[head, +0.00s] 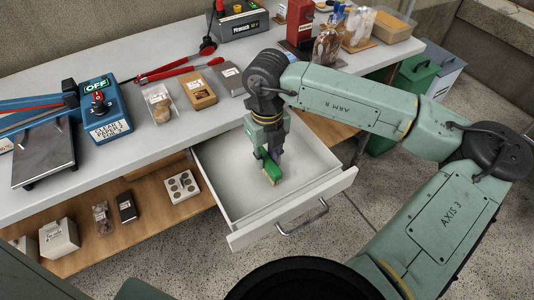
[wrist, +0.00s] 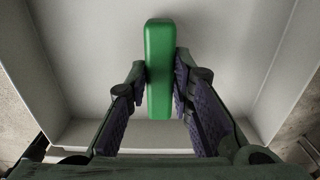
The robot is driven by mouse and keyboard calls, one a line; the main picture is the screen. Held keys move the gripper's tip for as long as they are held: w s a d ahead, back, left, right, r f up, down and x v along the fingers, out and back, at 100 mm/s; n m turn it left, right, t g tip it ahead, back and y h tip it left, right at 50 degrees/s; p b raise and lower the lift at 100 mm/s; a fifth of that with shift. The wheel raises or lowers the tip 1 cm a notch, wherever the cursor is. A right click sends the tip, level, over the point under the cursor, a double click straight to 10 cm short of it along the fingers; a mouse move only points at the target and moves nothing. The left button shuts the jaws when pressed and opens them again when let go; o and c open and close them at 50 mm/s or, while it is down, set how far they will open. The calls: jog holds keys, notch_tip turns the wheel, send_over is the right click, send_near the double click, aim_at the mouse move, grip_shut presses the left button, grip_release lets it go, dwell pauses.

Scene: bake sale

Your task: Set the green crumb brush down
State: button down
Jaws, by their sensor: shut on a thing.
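The green crumb brush (head: 269,168) is between the fingers of my gripper (head: 267,156), over the open white drawer (head: 222,188). In the wrist view, the brush (wrist: 160,68) is a long green block standing out between the dark finger pads of my gripper (wrist: 160,95), which is shut on it. A pale bristle edge shows at its lower end in the head view. The brush is inside the drawer's outline, close to its floor; I cannot tell whether it touches. The drawer floor around it looks empty.
The drawer's front wall and handle (head: 302,218) face the room. The white countertop (head: 195,130) lies above and behind, with packaged goods, red tongs (head: 180,70) and a blue control box (head: 104,108). A lower wooden shelf (head: 150,222) holds boxes and a muffin tray (head: 181,186).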

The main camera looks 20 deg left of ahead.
aim_at(267, 158)
jog(key=shift+f+b, duration=0.25)
jog(key=shift+b, duration=0.1)
jog(key=c, duration=1.4)
grip_release()
jog(key=shift+r, duration=0.1)
notch_tip(267, 158, up, 12)
jog(key=shift+r+b, duration=0.15)
jog(key=shift+b, duration=0.2)
